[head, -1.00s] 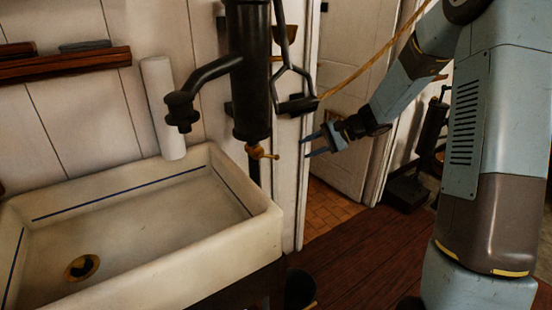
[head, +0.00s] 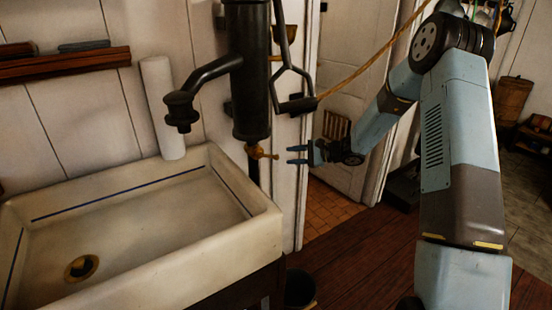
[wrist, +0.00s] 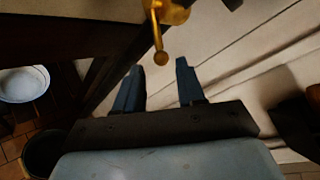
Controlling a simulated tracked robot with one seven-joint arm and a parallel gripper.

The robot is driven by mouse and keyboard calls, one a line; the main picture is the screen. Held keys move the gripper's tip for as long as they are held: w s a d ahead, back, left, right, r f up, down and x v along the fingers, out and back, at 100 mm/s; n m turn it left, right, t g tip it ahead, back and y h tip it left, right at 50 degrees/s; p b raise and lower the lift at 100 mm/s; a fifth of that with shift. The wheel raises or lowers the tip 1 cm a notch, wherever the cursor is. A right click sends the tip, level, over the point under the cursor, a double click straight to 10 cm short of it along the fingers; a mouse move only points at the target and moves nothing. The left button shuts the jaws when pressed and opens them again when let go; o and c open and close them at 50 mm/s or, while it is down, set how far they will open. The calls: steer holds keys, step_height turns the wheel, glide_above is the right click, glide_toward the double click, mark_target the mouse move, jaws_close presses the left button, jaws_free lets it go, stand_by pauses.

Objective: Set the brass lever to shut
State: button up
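The brass lever (head: 262,154) sticks out to the right from the bottom of the dark pump column (head: 250,90), beside the sink. In the wrist view the lever (wrist: 158,45) ends in a round knob, just beyond and between my fingertips. My gripper (head: 290,154) is open, with its two blue fingers pointing left at the lever's knob across a small gap. In the wrist view my gripper (wrist: 160,72) shows its fingers apart with nothing between them.
A white sink (head: 150,215) stands at the left below the dark spout (head: 183,110). The pump handle (head: 298,104) hangs just above my gripper. A dark bucket (head: 299,288) is on the floor. A pale bowl (wrist: 22,84) shows in the wrist view.

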mark_target(277, 157)
steer(key=x, duration=0.8)
steer(key=shift+a, duration=0.1)
jaws_close()
stand_by(0.4)
